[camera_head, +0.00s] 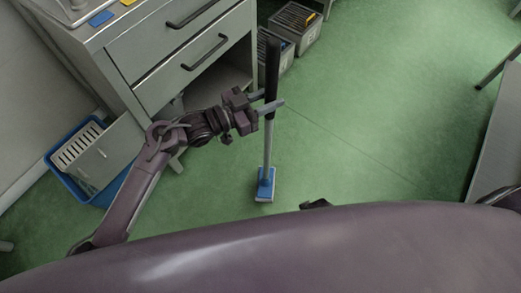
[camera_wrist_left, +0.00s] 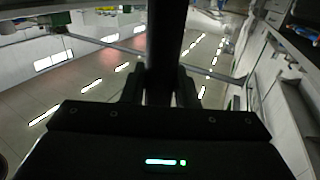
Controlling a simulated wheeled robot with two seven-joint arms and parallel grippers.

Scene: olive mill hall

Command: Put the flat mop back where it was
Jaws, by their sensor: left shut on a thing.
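The flat mop (camera_head: 267,150) has a black grip on the upper part of its handle, a grey lower shaft and a blue flat head (camera_head: 265,184). It stands close to upright, with the head at or near the green floor; I cannot tell if it touches. My left gripper (camera_head: 268,103) is shut on the handle near the lower end of the black grip. In the left wrist view the dark handle (camera_wrist_left: 165,45) runs up between the two fingers. My right gripper is not in view.
A grey drawer cabinet (camera_head: 190,60) stands left of the mop. A blue crate (camera_head: 75,190) holding pale items is at the far left. Grey bins (camera_head: 290,35) stand behind the mop. A grey table (camera_head: 500,130) is at the right. The green floor between is clear.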

